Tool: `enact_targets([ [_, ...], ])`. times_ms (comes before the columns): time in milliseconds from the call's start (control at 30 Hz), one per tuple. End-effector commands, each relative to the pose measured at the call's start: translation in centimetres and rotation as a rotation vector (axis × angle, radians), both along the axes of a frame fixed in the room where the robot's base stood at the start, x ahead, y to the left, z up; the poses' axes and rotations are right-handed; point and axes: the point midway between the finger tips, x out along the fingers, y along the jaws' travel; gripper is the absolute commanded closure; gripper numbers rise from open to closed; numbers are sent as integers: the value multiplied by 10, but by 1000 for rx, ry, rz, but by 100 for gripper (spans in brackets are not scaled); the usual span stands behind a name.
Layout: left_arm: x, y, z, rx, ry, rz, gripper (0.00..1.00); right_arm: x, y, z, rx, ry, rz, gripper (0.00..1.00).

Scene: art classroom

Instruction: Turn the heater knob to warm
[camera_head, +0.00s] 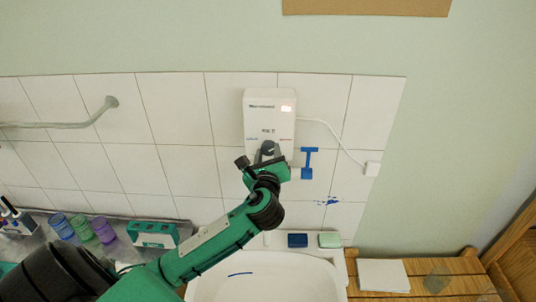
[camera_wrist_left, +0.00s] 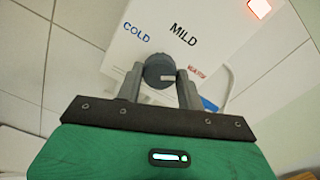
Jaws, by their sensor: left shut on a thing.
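The white heater box (camera_head: 259,106) is mounted on the tiled wall, with a lit orange-red display at its upper right. Its round dark grey knob (camera_wrist_left: 159,70) is on the lower front, with a short pale mark to the right of its middle. Around it are a blue COLD label (camera_wrist_left: 137,33), a black MILD label (camera_wrist_left: 183,34) and a small red label (camera_wrist_left: 197,72), too blurred to read. My left gripper (camera_head: 267,156) is shut on the knob, one finger on each side. My right gripper is not in view.
A white sink (camera_head: 270,266) lies below. Coloured cups (camera_head: 82,232) stand left, and a wooden bench (camera_head: 420,270) is right.

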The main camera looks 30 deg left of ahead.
Motion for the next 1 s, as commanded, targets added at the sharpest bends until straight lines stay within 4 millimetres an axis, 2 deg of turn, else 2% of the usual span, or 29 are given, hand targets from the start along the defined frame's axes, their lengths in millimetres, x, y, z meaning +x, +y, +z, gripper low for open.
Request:
enact_targets([
  [667,0,-1,-2,55,40,-1,85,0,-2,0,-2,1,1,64],
  [700,0,-1,-2,55,40,-1,60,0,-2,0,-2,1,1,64],
  [800,0,-1,-2,56,39,-1,41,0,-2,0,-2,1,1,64],
  [1000,0,0,-1,56,37,0,41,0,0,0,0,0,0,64],
])
